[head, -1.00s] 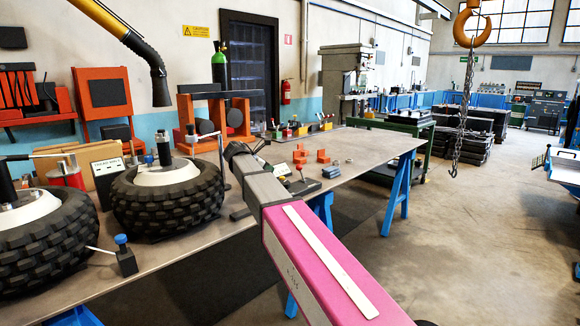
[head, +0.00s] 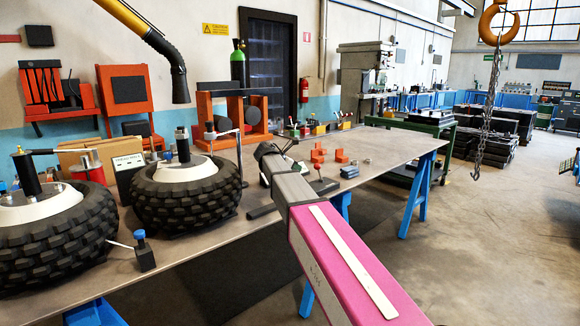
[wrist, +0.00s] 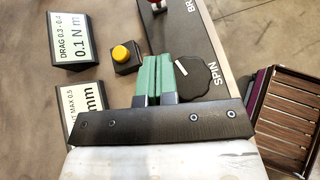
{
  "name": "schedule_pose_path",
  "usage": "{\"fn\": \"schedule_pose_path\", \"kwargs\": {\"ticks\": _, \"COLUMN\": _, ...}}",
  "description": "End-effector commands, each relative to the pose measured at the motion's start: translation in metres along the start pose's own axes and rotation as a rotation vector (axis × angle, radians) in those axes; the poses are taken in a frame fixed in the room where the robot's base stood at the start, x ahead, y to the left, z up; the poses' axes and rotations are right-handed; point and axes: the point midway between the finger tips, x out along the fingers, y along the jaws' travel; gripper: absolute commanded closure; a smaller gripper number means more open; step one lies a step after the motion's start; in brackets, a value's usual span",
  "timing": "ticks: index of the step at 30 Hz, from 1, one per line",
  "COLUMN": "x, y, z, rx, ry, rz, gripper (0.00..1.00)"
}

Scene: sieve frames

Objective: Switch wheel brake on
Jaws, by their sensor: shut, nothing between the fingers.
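My gripper (wrist: 164,64) shows in the wrist view with its two green fingers close together, shut and empty. The fingers are over a black panel (wrist: 182,36), just left of a round black knob (wrist: 197,77) labelled SPIN. At the top edge, a red and white part (wrist: 158,5) shows on the panel beside a cut-off label starting "BR". Most of that part is out of frame, so its setting cannot be told. In the head view my arm reaches over the bench and hides my gripper. A small black panel with a lever (head: 322,186) lies just right of my arm.
In the wrist view, a yellow button (wrist: 121,54) on a black box and signs, one reading DRAG (wrist: 80,40), stand to the left. A slatted crate (wrist: 290,115) is at right. In the head view, two knobbly wheels, one here (head: 187,190), sit on the bench (head: 200,262).

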Motion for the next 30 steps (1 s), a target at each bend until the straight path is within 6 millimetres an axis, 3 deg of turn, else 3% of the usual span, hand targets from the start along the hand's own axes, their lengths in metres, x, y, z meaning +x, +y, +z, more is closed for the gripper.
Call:
{"fn": "schedule_pose_path", "kwargs": {"ticks": 6, "x": 0.039, "y": 0.001, "z": 0.004, "rx": 0.001, "ry": 0.000, "rz": -0.001, "gripper": 1.00}}
{"fn": "schedule_pose_path", "kwargs": {"ticks": 12, "x": 0.055, "y": 0.001, "z": 0.022, "rx": 0.000, "ry": 0.000, "rz": 0.000, "gripper": 1.00}}
{"fn": "schedule_pose_path", "kwargs": {"ticks": 30, "x": 0.061, "y": 0.000, "z": 0.029, "rx": -0.001, "ry": 0.004, "rz": 0.000, "gripper": 1.00}}
